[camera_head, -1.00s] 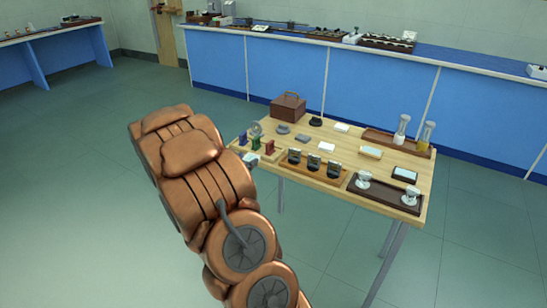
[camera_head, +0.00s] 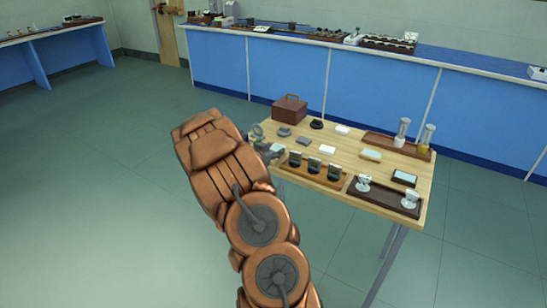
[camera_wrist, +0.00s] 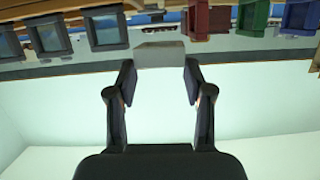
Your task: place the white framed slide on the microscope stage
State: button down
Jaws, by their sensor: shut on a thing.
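My gripper (camera_wrist: 160,85) is shut on a pale grey-white block-like piece (camera_wrist: 160,54), which sits between the fingertips in the wrist view. I take it to be the white framed slide, but its frame cannot be made out. In the head view the pale piece (camera_head: 277,148) shows at the end of my arm, over the left end of the wooden table (camera_head: 342,190). My copper arm hides much of the gripper. I cannot pick out a microscope stage with certainty.
A wooden tray (camera_head: 288,171) with black framed units stands close right of my gripper. A dark tray (camera_head: 385,201) with white cups is further right. A brown box (camera_head: 290,109) stands behind. Blue, green and red pieces (camera_wrist: 253,17) show in the wrist view. Floor left of the table is clear.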

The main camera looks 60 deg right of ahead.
jog(key=shift+f+p, duration=0.45)
jog(key=shift+f, duration=1.3)
jog(key=shift+f, duration=0.25)
jog(key=shift+c, duration=2.2)
grip_release()
jog(key=shift+r, duration=0.15)
jog(key=shift+r, duration=0.15)
jog(key=b+v, duration=0.2)
jog(key=v, duration=1)
